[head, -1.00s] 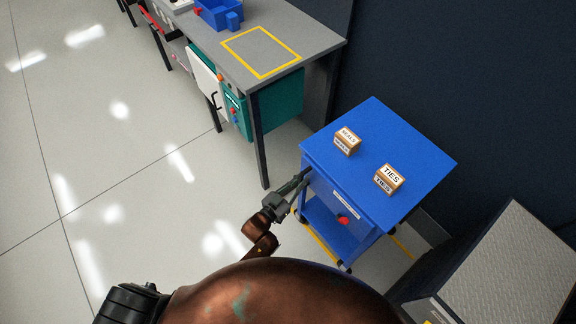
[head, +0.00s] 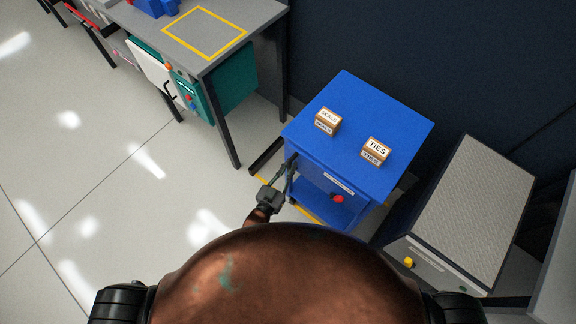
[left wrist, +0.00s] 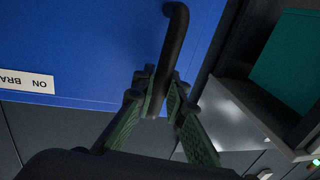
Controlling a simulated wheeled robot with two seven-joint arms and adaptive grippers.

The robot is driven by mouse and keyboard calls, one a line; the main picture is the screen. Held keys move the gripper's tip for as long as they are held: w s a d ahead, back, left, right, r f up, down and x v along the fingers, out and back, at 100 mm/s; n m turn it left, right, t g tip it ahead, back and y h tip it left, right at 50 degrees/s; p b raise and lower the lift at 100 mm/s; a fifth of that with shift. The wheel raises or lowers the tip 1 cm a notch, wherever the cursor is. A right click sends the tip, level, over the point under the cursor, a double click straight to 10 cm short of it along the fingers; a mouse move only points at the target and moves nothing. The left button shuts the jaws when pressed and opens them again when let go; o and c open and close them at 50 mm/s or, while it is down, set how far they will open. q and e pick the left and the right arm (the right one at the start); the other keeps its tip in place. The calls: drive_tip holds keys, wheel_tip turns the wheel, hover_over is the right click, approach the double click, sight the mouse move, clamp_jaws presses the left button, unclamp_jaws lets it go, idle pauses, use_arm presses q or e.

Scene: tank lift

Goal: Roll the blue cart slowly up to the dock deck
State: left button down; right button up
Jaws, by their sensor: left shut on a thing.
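The blue cart (head: 358,125) stands on the floor between the grey bench and a grey textured platform, likely the dock deck (head: 474,213). Two small boxes ride on its top, a seals box (head: 327,121) and a ties box (head: 375,152). A red knob (head: 338,199) shows low on its near side. My left gripper (head: 284,177) is at the cart's left near corner. In the left wrist view its fingers (left wrist: 161,100) are shut on the black cart handle (left wrist: 174,50). My right gripper is out of view.
The grey bench (head: 262,13) with a yellow-outlined square is at the upper left, a teal cabinet (head: 228,88) under it. A dark wall runs behind the cart. The deck's front has a yellow button (head: 409,262). Open floor (head: 100,170) lies to the left.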

use_arm(q)
drive_tip(key=c, duration=2)
unclamp_jaws()
drive_tip(key=shift+o, duration=0.2)
drive_tip(key=v, duration=1.2)
drive_tip(key=shift+f, duration=0.1)
